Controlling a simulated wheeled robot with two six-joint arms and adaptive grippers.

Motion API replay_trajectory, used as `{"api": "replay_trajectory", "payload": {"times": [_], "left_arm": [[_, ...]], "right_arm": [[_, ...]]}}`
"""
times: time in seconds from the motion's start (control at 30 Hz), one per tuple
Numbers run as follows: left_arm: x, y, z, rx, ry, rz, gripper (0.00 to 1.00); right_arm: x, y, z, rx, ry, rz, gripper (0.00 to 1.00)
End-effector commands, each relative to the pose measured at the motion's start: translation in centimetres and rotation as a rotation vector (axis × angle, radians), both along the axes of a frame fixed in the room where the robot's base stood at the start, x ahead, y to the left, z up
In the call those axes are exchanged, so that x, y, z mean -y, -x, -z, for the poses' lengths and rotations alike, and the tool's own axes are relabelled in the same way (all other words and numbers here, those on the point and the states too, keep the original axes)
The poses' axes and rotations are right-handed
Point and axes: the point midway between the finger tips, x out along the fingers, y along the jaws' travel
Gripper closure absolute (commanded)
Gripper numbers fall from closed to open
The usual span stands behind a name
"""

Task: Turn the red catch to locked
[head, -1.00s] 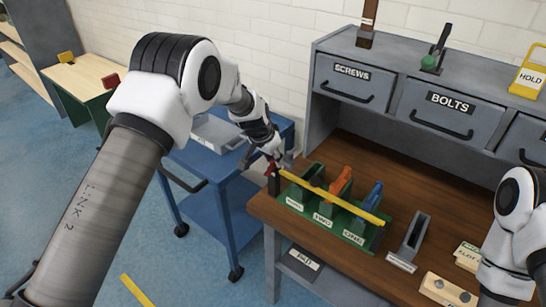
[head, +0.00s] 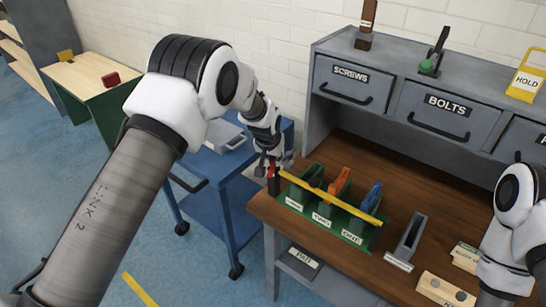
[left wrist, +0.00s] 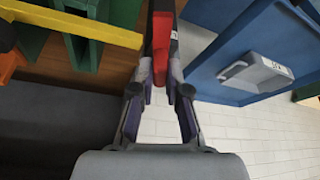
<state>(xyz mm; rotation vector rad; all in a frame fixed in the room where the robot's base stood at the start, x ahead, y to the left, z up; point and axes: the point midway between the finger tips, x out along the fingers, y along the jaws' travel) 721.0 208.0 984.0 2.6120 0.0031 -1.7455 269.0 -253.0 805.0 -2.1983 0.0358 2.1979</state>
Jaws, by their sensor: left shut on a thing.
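The red catch (left wrist: 161,40) is in my left gripper (left wrist: 161,82), between its two fingertips. In the head view the red catch (head: 271,171) is small and partly covered, at the left end of a yellow bar (head: 330,196). The bar lies across the tops of green bins (head: 324,212) on the wooden bench. My left gripper (head: 268,160) comes down on the catch from above. Whether the catch is at a locked mark cannot be read. My right arm shows at the right edge, but its gripper is out of view.
An orange tool (head: 339,181) and a blue tool (head: 372,196) stand in the bins under the bar. A blue cart (head: 222,205) with a grey bin (head: 224,136) stands left of the bench. A grey holder (head: 409,238) is to the right.

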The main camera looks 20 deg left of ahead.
Motion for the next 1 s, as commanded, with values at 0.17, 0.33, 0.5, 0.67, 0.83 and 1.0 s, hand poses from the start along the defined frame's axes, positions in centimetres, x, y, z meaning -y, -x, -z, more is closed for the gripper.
{"api": "replay_trajectory", "payload": {"times": [0.17,0.33,0.5,0.67,0.83,1.0], "left_arm": [[0.1,-0.1,0.6,0.003,-0.003,-0.16,1.0],[0.2,-0.2,0.8,0.006,-0.001,-0.323,1.0],[0.3,-0.2,0.7,0.006,0.0,-0.487,1.0],[0.3,-0.2,0.5,0.004,0.0,-0.64,1.0],[0.4,-0.2,0.3,0.003,0.001,-0.802,1.0],[0.4,-0.3,0.1,0.002,0.001,-0.953,1.0]], "right_arm": [[0.0,0.0,2.4,0.0,0.0,0.0,1.0],[0.0,0.0,5.2,-0.001,0.0,0.0,1.0],[0.0,0.0,7.5,-0.001,0.0,0.0,1.0],[0.0,0.0,9.1,0.0,0.0,0.0,1.0],[0.0,0.0,10.0,0.0,0.0,0.0,1.0],[0.0,0.0,10.3,0.0,0.0,0.0,1.0]]}}
